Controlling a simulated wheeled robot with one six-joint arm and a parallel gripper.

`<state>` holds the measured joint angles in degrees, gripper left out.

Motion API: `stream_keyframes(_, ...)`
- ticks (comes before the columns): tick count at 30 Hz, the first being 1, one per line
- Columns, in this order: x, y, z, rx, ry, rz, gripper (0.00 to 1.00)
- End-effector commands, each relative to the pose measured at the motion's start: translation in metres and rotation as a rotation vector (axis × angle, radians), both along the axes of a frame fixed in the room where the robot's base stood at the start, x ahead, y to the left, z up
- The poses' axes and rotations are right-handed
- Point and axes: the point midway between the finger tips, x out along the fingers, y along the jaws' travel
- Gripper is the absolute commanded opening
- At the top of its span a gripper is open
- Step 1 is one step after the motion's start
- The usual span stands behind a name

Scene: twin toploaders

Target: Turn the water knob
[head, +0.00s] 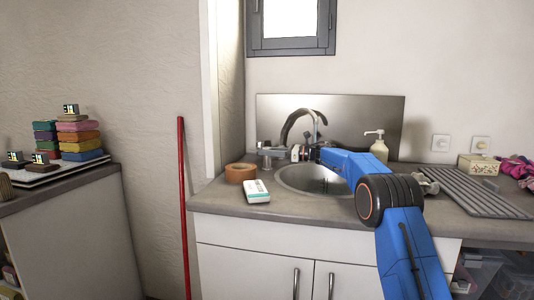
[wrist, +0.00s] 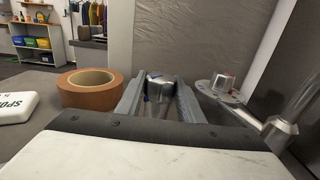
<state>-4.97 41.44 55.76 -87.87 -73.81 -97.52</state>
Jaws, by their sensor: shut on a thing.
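A chrome water knob (wrist: 160,88) stands between the two grey fingers of my gripper (wrist: 158,100) in the wrist view. The fingers are shut on it, one on each side, and hide its flanks and base. In the head view my gripper (head: 277,153) reaches left over the back of the sink, and the knob (head: 265,157) is at its tip. The chrome faucet (head: 318,118) arches up behind my arm. A second chrome fitting with a flat disc (wrist: 222,86) stands right of the fingers in the wrist view.
A roll of brown tape (head: 240,173) and a white box (head: 257,191) lie on the counter left of the sink (head: 310,181). A soap dispenser (head: 379,146) stands behind my arm, with a ribbed drainboard (head: 470,192) at the right. A metal backsplash (head: 350,115) rises behind.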

Motion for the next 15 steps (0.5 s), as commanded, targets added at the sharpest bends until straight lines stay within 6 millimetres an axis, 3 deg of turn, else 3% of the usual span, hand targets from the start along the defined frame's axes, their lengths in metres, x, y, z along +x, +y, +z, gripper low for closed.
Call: stream_keyframes(15,-0.0029,0.0015,0.0002,-0.001,0.003,-0.329,0.12)
